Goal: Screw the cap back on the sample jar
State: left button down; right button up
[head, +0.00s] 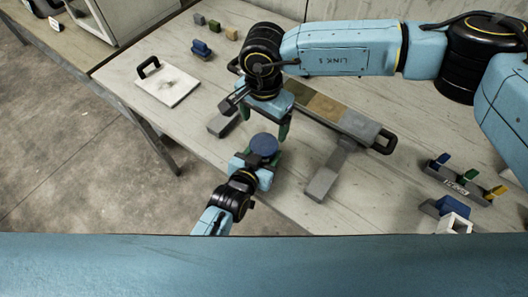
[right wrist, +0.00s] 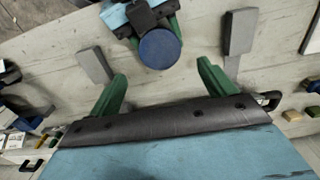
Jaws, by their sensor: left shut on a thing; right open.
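A round blue cap (head: 264,144) shows from above near the front of the table, and also in the right wrist view (right wrist: 160,48). It covers the sample jar beneath, so the jar's body is hidden and I cannot tell whether the cap is screwed down. My left gripper (head: 260,158) is shut around the piece under the blue top, its green fingers at the sides. My right gripper (head: 265,126) is open and empty, pointing down just behind the blue top. In the right wrist view its green fingers (right wrist: 163,88) are wide apart, with the blue top beyond them.
A long core tray (head: 357,124) with a black handle lies on grey supports (head: 323,180) behind and right of the grippers. A white board (head: 168,88) with a black handle lies at left. Small blocks (head: 214,24) lie at the back. A coloured clip rack (head: 458,187) stands at right.

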aim_at(264, 144)
dwell(0.3)
jog(key=shift+f, duration=4.05)
jog(key=c, duration=1)
jog(key=shift+c, duration=0.3)
jog(key=m, duration=0.5)
jog(key=o, duration=1.2)
notch_tip(264, 144, up, 12)
jog(key=shift+r, duration=0.1)
